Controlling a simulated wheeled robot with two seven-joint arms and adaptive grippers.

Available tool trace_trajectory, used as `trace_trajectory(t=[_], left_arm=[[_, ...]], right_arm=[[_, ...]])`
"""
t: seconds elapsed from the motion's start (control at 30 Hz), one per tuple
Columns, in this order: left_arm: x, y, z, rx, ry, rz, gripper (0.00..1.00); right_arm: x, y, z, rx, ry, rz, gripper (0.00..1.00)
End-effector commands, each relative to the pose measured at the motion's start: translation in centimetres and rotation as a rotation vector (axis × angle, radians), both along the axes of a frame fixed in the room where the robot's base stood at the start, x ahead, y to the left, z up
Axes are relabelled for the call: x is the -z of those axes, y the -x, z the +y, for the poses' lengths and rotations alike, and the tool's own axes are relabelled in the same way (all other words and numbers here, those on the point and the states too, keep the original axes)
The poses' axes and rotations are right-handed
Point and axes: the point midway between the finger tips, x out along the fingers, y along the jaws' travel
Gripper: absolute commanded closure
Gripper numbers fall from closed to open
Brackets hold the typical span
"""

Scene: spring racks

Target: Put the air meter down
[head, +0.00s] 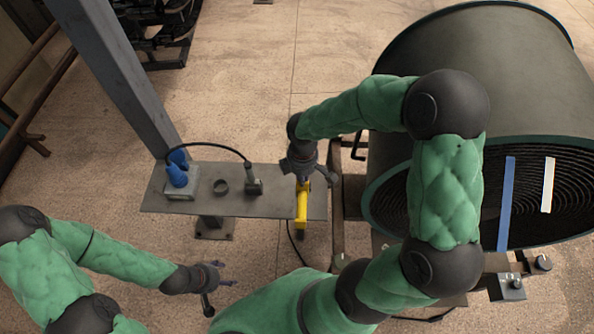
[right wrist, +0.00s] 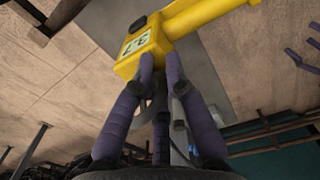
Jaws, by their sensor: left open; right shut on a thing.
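The air meter is yellow (head: 302,208) and sits under my right gripper (head: 303,180), over the right end of the grey shelf in the head view. In the right wrist view the fingers of my right gripper (right wrist: 160,62) are shut on the yellow air meter (right wrist: 145,45), whose small display reads 3.7. I cannot tell whether the meter touches the shelf. My left gripper (head: 222,276) is open and empty, low and in front of the shelf.
A large dark drum (head: 490,65) with a coiled inside stands at right. A grey post (head: 120,75) rises behind the shelf.

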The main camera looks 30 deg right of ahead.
Motion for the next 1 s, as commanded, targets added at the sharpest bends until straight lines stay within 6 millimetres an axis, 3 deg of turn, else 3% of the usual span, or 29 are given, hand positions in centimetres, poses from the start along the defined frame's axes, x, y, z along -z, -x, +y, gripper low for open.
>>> trace_trajectory(t=[0.3,0.5,0.7,1.0], left_arm=[[-0.6,-0.1,0.0,0.0,0.0,-0.001,0.33],[-0.7,-0.1,0.0,0.0,0.0,-0.001,0.33],[-0.7,-0.1,0.0,0.0,0.0,-0.001,0.33],[-0.9,-0.1,0.0,0.0,0.0,-0.001,0.33]], right_arm=[[2.7,-5.6,-2.3,0.002,-0.001,0.001,1.0],[5.9,-8.0,-3.3,0.001,0.0,0.001,1.0],[7.6,-9.5,-3.9,0.001,0.0,-0.002,1.0],[9.5,-10.1,-4.2,0.001,-0.001,0.002,1.0]])
